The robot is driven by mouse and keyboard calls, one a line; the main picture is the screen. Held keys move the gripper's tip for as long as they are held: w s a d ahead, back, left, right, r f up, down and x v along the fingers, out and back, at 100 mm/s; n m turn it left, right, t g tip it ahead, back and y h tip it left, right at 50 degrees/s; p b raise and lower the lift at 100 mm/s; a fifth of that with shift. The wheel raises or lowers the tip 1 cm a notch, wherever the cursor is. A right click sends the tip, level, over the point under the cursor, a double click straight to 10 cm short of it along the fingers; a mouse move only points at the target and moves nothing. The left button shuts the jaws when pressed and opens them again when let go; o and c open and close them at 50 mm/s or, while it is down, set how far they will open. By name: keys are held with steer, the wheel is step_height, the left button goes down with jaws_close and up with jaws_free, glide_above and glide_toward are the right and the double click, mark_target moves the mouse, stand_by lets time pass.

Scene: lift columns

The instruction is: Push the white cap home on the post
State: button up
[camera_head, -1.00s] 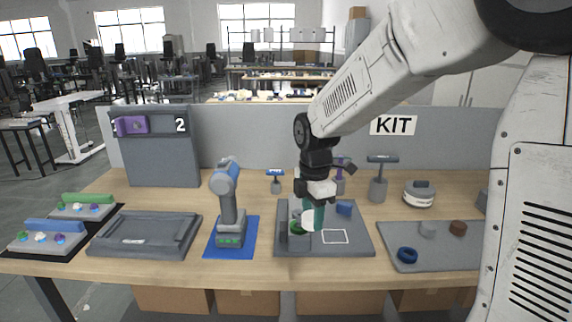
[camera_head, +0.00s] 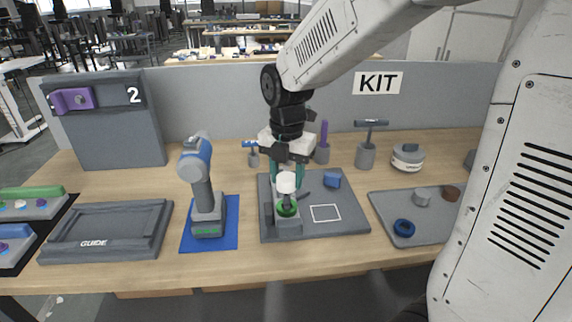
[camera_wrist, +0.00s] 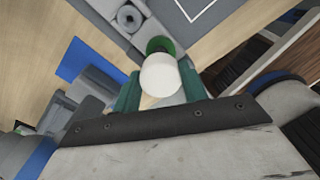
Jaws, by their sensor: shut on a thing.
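The white cap (camera_head: 287,183) is between the teal fingers of my gripper (camera_head: 289,172), which is shut on it. It also shows in the wrist view (camera_wrist: 161,75), held between both fingertips (camera_wrist: 160,85). In the head view the cap appears directly above a green ring (camera_head: 287,209) on a grey block (camera_head: 288,226) of the fixture plate. In the wrist view the green ring (camera_wrist: 160,45) is partly hidden behind the cap. The post is largely hidden, and I cannot tell whether the cap touches it.
A blue block (camera_head: 332,179) sits on the grey plate (camera_head: 345,222), right of the cap. A blue and grey power tool (camera_head: 202,185) stands to the left on a blue mat (camera_head: 231,240). A grey tray (camera_head: 377,209) with several parts lies to the right.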

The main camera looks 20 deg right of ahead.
mark_target(287, 189)
steer(key=shift+f, duration=0.7)
steer(key=shift+f, duration=0.2)
steer(key=shift+f, duration=0.25)
steer(key=shift+f, duration=0.15)
steer(key=shift+f, duration=0.3)
steer(key=shift+f, duration=0.55)
stand_by(1.4)
steer(key=o, duration=1.5)
steer(key=shift+o, duration=0.2)
steer(key=shift+r, duration=0.15)
